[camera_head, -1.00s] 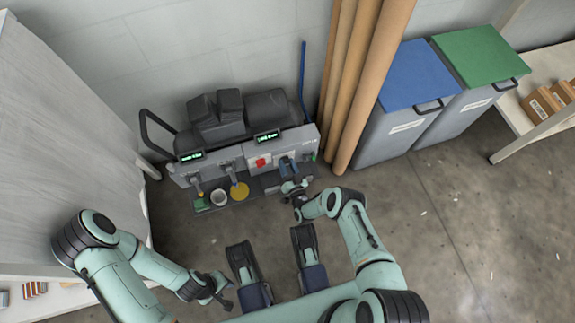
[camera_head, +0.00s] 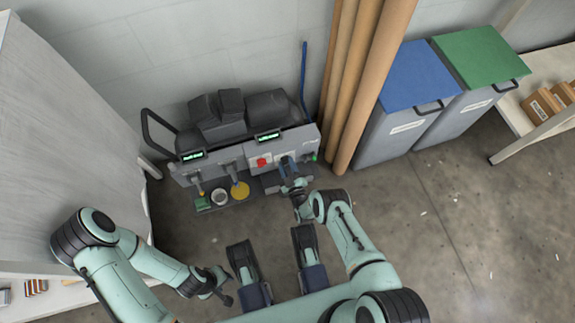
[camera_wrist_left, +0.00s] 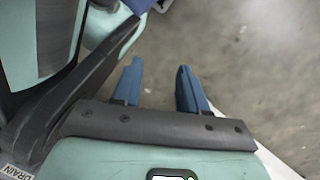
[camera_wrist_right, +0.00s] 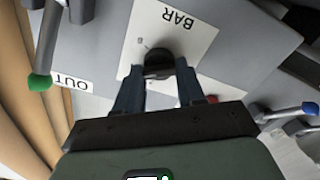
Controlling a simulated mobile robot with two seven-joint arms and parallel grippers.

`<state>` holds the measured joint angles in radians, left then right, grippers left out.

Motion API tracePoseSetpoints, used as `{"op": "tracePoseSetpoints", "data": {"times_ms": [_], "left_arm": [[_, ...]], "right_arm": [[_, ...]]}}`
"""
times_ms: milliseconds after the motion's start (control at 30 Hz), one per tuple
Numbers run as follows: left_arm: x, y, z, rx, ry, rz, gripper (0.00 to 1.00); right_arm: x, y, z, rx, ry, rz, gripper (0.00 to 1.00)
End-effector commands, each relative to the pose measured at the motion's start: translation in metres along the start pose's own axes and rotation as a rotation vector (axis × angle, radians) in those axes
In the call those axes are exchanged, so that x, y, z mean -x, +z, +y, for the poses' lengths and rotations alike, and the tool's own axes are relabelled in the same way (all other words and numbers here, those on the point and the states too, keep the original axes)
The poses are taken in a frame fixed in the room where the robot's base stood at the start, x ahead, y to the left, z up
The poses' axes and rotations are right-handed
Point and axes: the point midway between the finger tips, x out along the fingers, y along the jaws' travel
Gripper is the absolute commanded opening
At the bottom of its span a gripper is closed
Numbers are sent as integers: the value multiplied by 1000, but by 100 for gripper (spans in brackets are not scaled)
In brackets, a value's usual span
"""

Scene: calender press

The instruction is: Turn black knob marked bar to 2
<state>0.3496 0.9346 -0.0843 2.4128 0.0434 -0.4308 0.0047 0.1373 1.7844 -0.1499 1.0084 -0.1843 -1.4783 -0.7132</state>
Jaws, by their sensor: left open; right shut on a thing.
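The black knob (camera_wrist_right: 160,62) sits on a white plate (camera_wrist_right: 185,35) marked BAR, which appears upside down in the right wrist view. My right gripper (camera_wrist_right: 159,72) is shut on this knob, with a blue finger on each side of it. One small digit shows beside the knob, too small to read surely. The knob's pointer and the rest of its scale are hidden. In the head view my right gripper (camera_head: 288,166) is at the right part of the machine's front. My left gripper (camera_head: 222,288) is open and empty above the floor, well away from the machine; its fingers also show in the left wrist view (camera_wrist_left: 158,75).
The grey press (camera_head: 232,160) has a red button (camera_head: 262,162) left of my right gripper. A green-tipped lever (camera_wrist_right: 40,80) by an OUT label and a blue-tipped lever (camera_wrist_right: 308,108) flank the knob. Brown rolls (camera_head: 350,120) stand close on the right.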

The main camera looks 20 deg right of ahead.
Motion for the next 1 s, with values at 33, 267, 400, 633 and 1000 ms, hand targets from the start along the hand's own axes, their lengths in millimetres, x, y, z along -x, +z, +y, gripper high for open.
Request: {"op": "tracePoseSetpoints", "data": {"times_ms": [33,267,400,633,1000], "left_arm": [[0,0,0,0,0,1,43],[0,0,0,1,0,-1,43],[-1,2,-1,2,-2,-6,43],[-4,5,-4,6,-7,-18,43],[-7,11,-9,14,-18,-41,43]], "right_arm": [[-2,-2,0,46,0,4,8],[-2,-2,-1,265,1,4,8],[-3,-2,-1,397,1,5,8],[-3,-2,-2,614,2,5,8],[-3,-1,-2,892,3,4,8]]}}
